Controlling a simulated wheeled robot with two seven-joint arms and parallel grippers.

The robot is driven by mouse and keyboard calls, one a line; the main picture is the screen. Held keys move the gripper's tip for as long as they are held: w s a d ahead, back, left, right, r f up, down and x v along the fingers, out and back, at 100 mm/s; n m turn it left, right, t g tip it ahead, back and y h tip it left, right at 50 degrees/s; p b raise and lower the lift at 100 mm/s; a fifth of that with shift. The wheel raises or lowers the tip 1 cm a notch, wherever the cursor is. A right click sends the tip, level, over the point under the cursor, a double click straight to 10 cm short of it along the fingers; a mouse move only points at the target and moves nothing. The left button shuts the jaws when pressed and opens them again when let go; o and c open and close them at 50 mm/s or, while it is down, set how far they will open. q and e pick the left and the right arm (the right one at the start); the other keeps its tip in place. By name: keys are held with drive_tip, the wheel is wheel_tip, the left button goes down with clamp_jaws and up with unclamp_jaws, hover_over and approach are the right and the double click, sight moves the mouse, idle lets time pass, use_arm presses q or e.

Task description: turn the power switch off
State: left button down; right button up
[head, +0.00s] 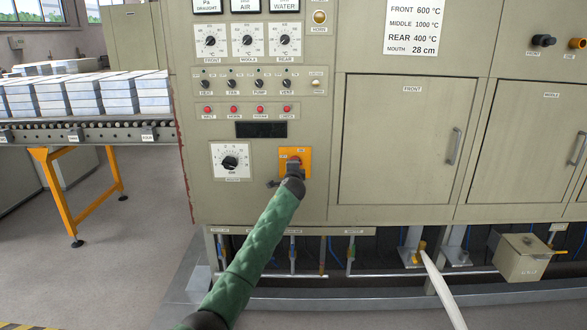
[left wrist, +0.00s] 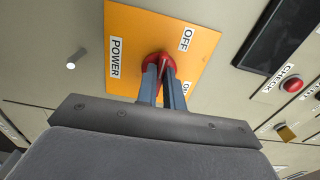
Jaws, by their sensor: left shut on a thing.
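The power switch is a red knob on an orange plate (head: 304,153) on the grey-beige furnace panel, just right of the large dial. In the left wrist view, the plate (left wrist: 126,22) carries the labels POWER and OFF, and a third label is partly hidden by a finger. My left gripper (head: 291,168) comes up to the plate from below. Its two fingers are shut on the red knob (left wrist: 152,58), which shows at the fingertips. The fingers hide most of the knob, so I cannot tell which way it points. My right gripper is not in view.
Close by are the round dial (head: 230,161), a dark display (head: 261,130) and a row of red lamps (head: 234,109) above. A roller conveyor (head: 100,133) with grey blocks stands left. Furnace doors (head: 395,150) are right. A white tapered bar (head: 445,295) and scrap box (head: 520,258) are lower right.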

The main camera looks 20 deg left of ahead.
use_arm(q)
drive_tip(key=shift+f, duration=0.15)
drive_tip(key=c, duration=1.5)
unclamp_jaws()
drive_tip(key=shift+a, duration=0.1)
drive_tip(key=shift+s, duration=0.1)
